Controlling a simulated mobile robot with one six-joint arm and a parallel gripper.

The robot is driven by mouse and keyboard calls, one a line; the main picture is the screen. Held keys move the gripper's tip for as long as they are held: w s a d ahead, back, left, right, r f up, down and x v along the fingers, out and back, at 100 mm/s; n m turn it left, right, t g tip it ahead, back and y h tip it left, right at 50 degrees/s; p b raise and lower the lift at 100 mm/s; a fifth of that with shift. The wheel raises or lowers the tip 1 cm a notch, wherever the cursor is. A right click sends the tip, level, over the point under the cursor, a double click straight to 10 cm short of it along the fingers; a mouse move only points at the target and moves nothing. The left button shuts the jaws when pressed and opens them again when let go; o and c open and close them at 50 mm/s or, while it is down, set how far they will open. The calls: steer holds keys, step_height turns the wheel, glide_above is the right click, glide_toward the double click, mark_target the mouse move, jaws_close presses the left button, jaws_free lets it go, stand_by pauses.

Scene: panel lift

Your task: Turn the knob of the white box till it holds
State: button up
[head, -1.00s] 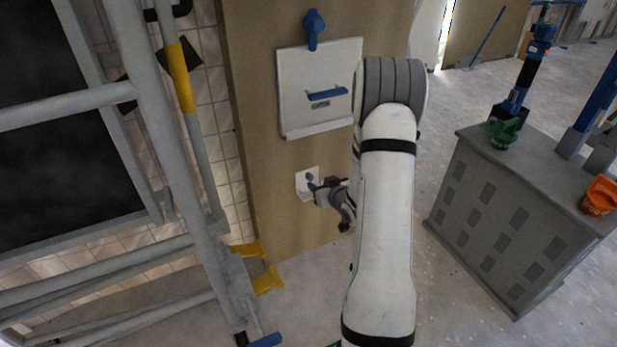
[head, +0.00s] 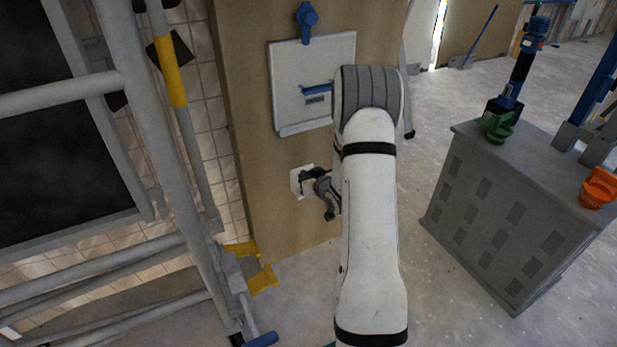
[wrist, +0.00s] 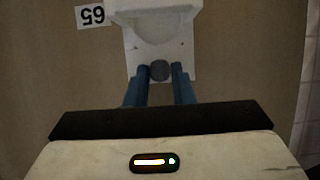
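The small white box (head: 295,184) is low on the tan wooden panel in the head view, partly covered by my gripper (head: 309,176). In the wrist view the white box (wrist: 185,63) fills the top middle. Its round grey knob (wrist: 159,70) is at its lower part. My gripper's two blue fingers (wrist: 159,68) stand one on each side of the knob, very close to it. I cannot tell whether they touch it or a thin gap is left. The knob's far side is hidden.
A larger white panel (head: 285,75) with a blue handle hangs above, with a blue knob-like fitting (head: 307,18) over it. A metal frame (head: 165,150) stands at left. A grey cabinet (head: 480,200) is at right. A label (wrist: 90,15) reads 65, upside down.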

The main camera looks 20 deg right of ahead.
jaws_close()
steer(key=shift+r+p, duration=0.1)
steer(key=shift+p, duration=0.25)
steer(key=m+y+p, duration=0.1)
steer(key=m+p, duration=0.1)
steer(key=p, duration=0.1)
steer(key=shift+d+r, duration=0.1)
steer(key=shift+d, duration=0.1)
steer(key=m+y+p, duration=0.1)
steer(key=m+p, duration=0.1)
steer(key=m+y+p, duration=0.1)
steer(key=p, duration=0.1)
steer(key=shift+d+f+m+y, duration=0.2)
steer(key=shift+m+y, duration=0.2)
steer(key=m+y+p, duration=0.1)
steer(key=m+t+p, duration=0.1)
steer(key=m, duration=0.1)
steer(key=shift+d+f+y, duration=0.1)
steer(key=shift+f+y, duration=0.2)
steer(key=shift+y, duration=0.1)
steer(key=m, duration=0.1)
steer(key=m+t+y, duration=0.1)
steer(key=m, duration=0.2)
steer(key=shift+f+m+t, duration=0.25)
steer(key=shift+m+t, duration=0.05)
steer(key=shift+t, duration=0.1)
